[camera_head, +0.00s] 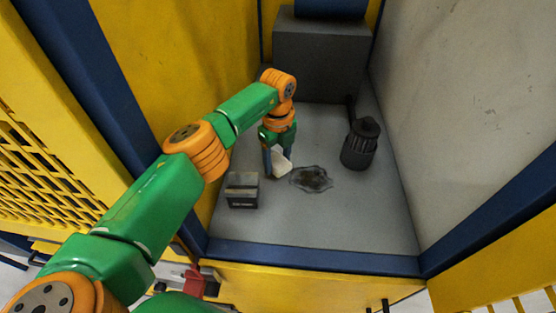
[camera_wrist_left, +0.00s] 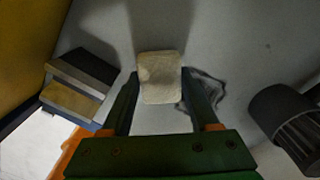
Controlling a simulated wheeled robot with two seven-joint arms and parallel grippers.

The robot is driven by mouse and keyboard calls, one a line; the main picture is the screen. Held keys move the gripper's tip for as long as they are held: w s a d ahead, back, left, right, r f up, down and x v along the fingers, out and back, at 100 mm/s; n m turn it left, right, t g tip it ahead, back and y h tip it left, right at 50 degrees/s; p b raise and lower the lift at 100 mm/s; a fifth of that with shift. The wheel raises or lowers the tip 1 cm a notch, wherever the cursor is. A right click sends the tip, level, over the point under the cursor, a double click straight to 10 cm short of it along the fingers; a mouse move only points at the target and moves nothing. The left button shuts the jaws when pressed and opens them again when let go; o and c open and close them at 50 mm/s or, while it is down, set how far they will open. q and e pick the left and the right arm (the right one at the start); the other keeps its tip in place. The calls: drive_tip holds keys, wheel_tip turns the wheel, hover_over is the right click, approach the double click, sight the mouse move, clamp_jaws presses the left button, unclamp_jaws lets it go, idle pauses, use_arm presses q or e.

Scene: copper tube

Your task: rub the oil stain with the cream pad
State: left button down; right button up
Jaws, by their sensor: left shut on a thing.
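The cream pad (camera_head: 282,163) is held between the fingers of my left gripper (camera_head: 277,155), which is shut on it. In the left wrist view the pad (camera_wrist_left: 160,78) sits between the two fingertips of the gripper (camera_wrist_left: 158,82). The dark oil stain (camera_head: 311,179) lies on the grey floor just to the right of the pad. In the left wrist view the stain (camera_wrist_left: 205,98) is partly hidden behind the right finger. I cannot tell whether the pad touches the floor. My right gripper is in neither view.
A small dark box (camera_head: 242,190) stands left of the pad. A dark ribbed cylinder (camera_head: 360,146) stands right of the stain. A large grey block (camera_head: 322,60) fills the back.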

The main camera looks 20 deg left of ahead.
sight(278, 160)
use_arm(q)
drive_tip(key=shift+r+p, duration=0.75)
drive_tip(key=shift+r, duration=0.65)
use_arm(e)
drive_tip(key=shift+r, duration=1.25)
use_arm(q)
wheel_tip(278, 160, up, 3)
drive_tip(key=p, duration=0.2)
drive_tip(key=shift+r+p, duration=0.2)
drive_tip(key=shift+p, duration=0.15)
drive_tip(key=shift+f, duration=0.15)
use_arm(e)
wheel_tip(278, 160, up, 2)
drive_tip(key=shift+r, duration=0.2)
